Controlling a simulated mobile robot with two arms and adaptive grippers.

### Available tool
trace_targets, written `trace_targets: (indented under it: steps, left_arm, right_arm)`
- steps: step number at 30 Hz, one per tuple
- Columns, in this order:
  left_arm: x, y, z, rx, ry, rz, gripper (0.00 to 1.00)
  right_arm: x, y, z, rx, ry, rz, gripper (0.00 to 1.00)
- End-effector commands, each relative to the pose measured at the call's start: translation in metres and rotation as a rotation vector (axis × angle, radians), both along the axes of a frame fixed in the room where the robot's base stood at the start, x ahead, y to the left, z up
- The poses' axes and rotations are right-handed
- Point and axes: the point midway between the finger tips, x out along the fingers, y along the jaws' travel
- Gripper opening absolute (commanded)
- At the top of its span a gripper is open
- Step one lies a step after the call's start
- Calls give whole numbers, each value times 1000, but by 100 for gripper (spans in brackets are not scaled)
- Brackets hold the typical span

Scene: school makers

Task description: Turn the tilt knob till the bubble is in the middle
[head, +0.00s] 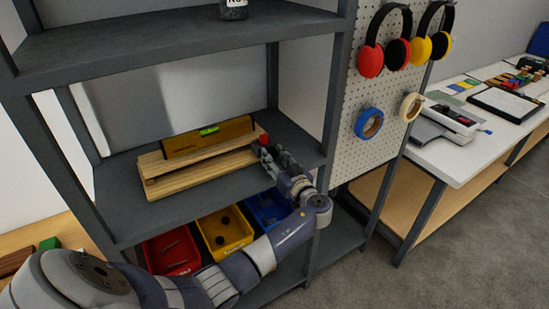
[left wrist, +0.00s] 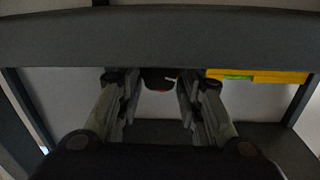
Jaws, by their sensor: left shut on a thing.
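A yellow spirit level (head: 225,136) with a green vial (head: 209,130) rests on a wooden board (head: 200,172) on the middle shelf. The bubble is too small to place within the vial. A red knob (head: 264,139) sits at the board's right end. My left gripper (head: 266,151) reaches in from the right and is shut on the knob. In the left wrist view, the gripper's fingers (left wrist: 157,90) stand either side of the knob (left wrist: 158,80), which looks dark with some red. The level (left wrist: 270,76) shows to their right. My right gripper is not in view.
The grey shelf (head: 115,207) has an upright close to my left arm. Red (head: 172,253), yellow (head: 225,232) and blue bins stand below. Ear defenders (head: 371,62) and tape rolls (head: 369,122) hang on the pegboard. A white worktable (head: 470,162) is at right.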

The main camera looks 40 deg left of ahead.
Motion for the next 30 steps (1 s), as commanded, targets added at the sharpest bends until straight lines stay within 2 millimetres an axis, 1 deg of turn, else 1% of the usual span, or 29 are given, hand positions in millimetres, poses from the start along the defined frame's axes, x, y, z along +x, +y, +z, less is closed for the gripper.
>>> trace_targets:
  steps: [6, 12, 23, 24, 25, 26, 30]
  left_arm:
    - [0, 0, -2, 46, 111, 1, 10]
    - [1, 0, 0, 84, 200, 1, 10]
    - [1, 0, 1, 89, 214, 0, 10]
    - [1, 0, 1, 89, 213, 0, 42]
    - [1, 0, 1, 89, 213, 0, 49]
    - [1, 0, 1, 89, 213, 0, 54]
    - [1, 0, 1, 89, 213, 0, 54]
  right_arm:
    - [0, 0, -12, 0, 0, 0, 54]
    - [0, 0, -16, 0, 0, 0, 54]
    - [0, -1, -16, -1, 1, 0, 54]
    - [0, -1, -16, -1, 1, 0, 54]
    - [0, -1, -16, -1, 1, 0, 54]
    - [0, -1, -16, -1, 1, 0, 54]
    - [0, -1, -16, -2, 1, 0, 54]
